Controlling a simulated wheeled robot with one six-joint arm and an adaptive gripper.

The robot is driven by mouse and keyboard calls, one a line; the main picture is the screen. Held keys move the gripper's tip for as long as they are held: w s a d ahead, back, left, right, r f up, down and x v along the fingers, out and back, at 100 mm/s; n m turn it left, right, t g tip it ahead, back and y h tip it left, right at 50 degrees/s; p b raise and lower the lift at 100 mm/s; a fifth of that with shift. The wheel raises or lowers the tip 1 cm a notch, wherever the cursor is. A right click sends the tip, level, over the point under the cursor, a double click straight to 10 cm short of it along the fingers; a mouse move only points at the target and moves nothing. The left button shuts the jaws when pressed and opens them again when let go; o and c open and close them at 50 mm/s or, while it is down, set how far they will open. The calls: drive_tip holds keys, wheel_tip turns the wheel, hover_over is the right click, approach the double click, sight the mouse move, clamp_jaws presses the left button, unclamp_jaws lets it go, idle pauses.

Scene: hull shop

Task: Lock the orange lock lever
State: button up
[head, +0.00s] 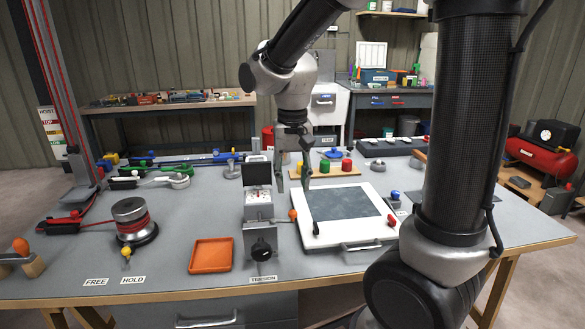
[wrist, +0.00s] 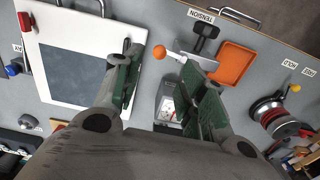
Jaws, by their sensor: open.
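The lock lever, a thin rod with an orange ball knob (head: 293,214), sticks out sideways from the tension gauge stand (head: 258,209). The knob also shows in the wrist view (wrist: 160,52), with its rod running right to the stand. My gripper (head: 293,183) is open and empty, pointing down above the bench beside the stand. In the wrist view its green-padded fingers (wrist: 165,85) are spread wide, and the knob shows between and beyond their tips, apart from both. The right finger hides part of the gauge.
A white framed panel (head: 378,240) lies right of the stand. An orange tray (head: 211,255) and a cable drum (head: 133,221) are to the left. A black TENSION knob (head: 262,246) is at the stand's front. Colored cylinders (head: 325,166) stand behind the gripper.

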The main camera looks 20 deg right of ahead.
drive_tip(key=shift+r, duration=1.75)
